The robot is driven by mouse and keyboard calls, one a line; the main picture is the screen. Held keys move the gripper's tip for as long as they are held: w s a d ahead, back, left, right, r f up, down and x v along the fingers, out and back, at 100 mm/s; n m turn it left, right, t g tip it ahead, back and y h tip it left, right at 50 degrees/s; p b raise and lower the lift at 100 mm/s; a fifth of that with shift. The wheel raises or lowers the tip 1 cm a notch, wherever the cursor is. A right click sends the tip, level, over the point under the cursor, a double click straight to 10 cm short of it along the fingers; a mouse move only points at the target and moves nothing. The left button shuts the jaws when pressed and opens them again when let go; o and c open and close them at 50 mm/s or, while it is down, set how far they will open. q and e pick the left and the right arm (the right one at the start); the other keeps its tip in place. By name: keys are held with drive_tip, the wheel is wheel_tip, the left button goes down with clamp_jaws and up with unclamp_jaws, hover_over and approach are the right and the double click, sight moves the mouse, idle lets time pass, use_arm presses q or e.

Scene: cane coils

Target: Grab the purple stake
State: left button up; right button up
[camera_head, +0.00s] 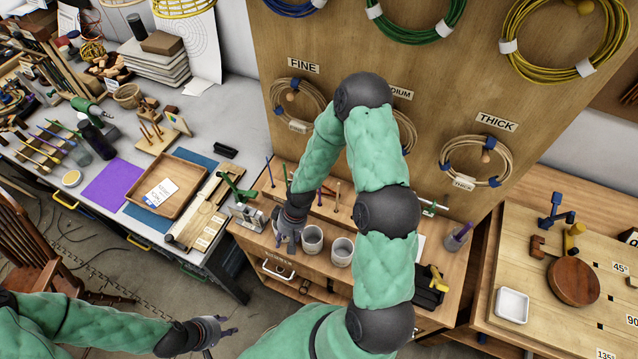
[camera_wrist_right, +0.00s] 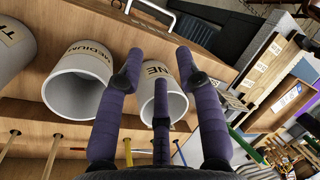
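My left gripper (camera_head: 228,326) is open and empty, low over the floor, far from the stakes.
White cups (camera_head: 342,251) stand on the bench beside my right gripper, one labelled MEDIUM (camera_wrist_right: 70,88). Cane coils (camera_head: 478,160) hang on the board behind. A tray (camera_head: 166,184) lies on the left table.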

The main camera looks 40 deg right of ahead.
drive_tip(key=w+d+r+n+h, duration=0.1)
drive_tip(key=w+d+r+h, duration=0.15)
drive_tip(key=d+r, duration=0.65)
drive_tip(key=w+d+r+n+h, duration=0.1)
drive_tip(key=w+d+r, duration=0.3)
drive_tip(key=d+r, duration=0.45)
wheel_tip(320, 180, down, 12)
drive_tip(key=d+p, duration=0.1)
drive_tip(key=shift+w+d, duration=0.15)
drive_tip(key=shift+d, duration=0.15)
clamp_jaws()
